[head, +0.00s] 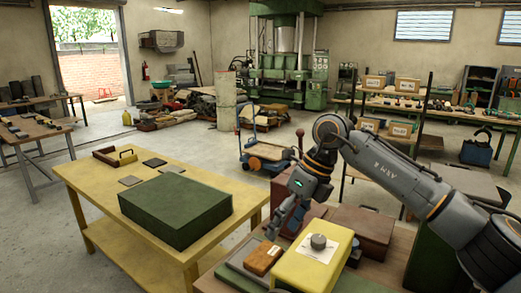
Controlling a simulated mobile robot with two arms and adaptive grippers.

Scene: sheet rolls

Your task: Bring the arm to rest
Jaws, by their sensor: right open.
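My right arm comes in from the right edge, bends at a raised elbow and hangs its gripper (277,229) downward. The gripper is open, with nothing visible between its fingers. In the picture it lies between the yellow table (110,208) and the cluttered surface at the front. Its fingertips appear just above and behind a small orange-brown block (263,259); I cannot tell the exact gap. My left gripper is not in view.
A yellow box (308,271) with a paper and dark knob stands right of the block, near reddish-brown boxes (362,232). A green box (175,207), dark flat squares (131,180) and a wooden tray (114,156) are on the yellow table. A blue cart (266,152) stands behind.

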